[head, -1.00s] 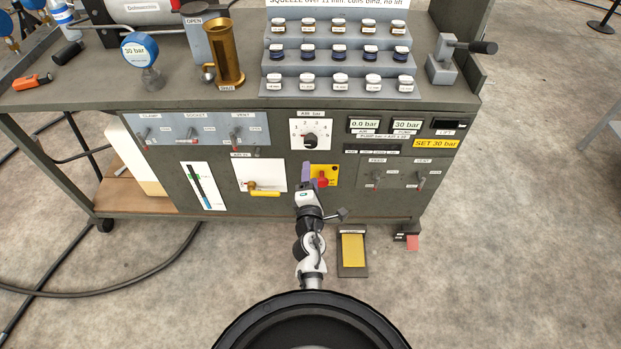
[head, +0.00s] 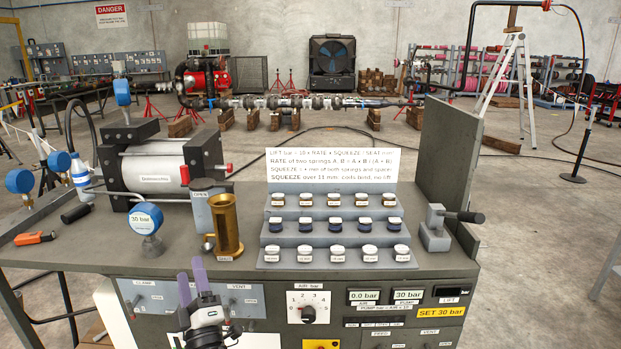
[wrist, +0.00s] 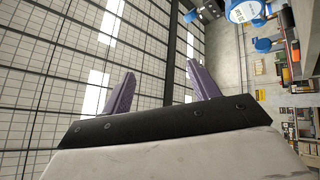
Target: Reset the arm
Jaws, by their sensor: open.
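My gripper (head: 193,282) is in front of the workbench's control panel in the head view, its purple fingers pointing up. In the wrist view its two purple fingers (wrist: 158,95) stand well apart with nothing between them. The wrist camera looks up toward the ceiling and a wall. My arm rises from the bottom of the head view, beside the vent and socket panel. The gripper looks empty and partly covers that panel.
The workbench top (head: 90,258) carries a brass cylinder (head: 226,225), a stepped rack (head: 335,255) of small jars, a 30 bar gauge (head: 146,219), a silver cylinder unit (head: 165,172) and a lever clamp (head: 435,230). An upright side panel (head: 452,165) stands at the right. Concrete floor lies beyond.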

